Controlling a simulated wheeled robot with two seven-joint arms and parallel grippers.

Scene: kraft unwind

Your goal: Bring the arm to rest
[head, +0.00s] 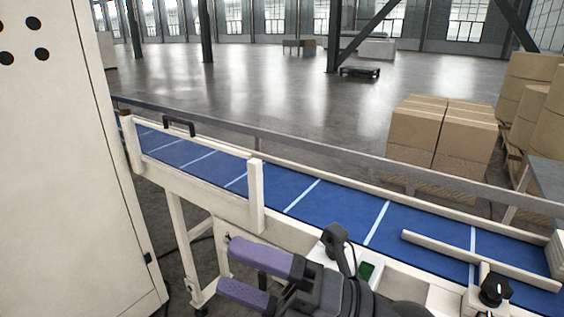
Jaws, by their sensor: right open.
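My right gripper (243,273) shows at the bottom centre of the head view, with two purple-padded fingers pointing left. The fingers are apart and nothing is between them. The gripper is in front of the near side of the conveyor and hides part of its frame. My right arm runs off the bottom edge of the view. My left gripper is not in view.
A conveyor with a blue belt (345,209) and cream side rails crosses the view. A tall cream cabinet (70,180) stands at the left. Stacked cartons (414,128) and brown rolls (540,112) stand beyond the belt at right. Open floor (250,85) lies behind.

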